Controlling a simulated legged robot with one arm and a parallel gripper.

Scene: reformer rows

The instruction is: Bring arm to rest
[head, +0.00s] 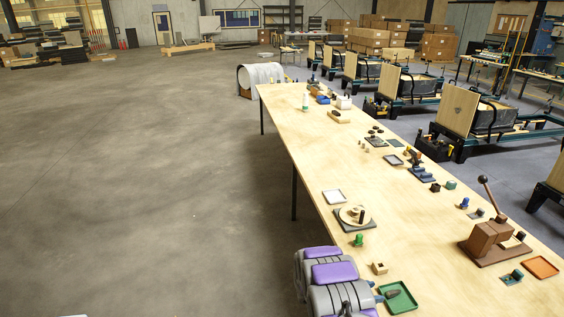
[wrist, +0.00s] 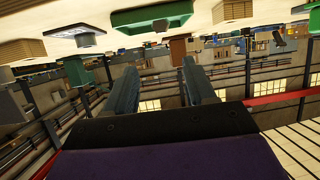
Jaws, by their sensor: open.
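My arm, grey with purple panels, is folded at the bottom of the head view, by the near left edge of the long wooden table (head: 345,140). My gripper (wrist: 160,82) shows in the wrist view with its two blue-grey fingers apart and nothing between them. In the head view its fingertips are small and partly hidden, close to a green tray (head: 411,304). The green tray (wrist: 150,20) also shows in the upside-down wrist view, beyond the fingers.
A small wooden block (head: 380,268), a green knob (head: 359,240) and a round wooden plate (head: 347,216) are nearby. A brown lever press (head: 490,243) and an orange tray (head: 541,267) stand right. Reformer benches (head: 455,110) line the right. The floor (head: 140,180) at left is clear.

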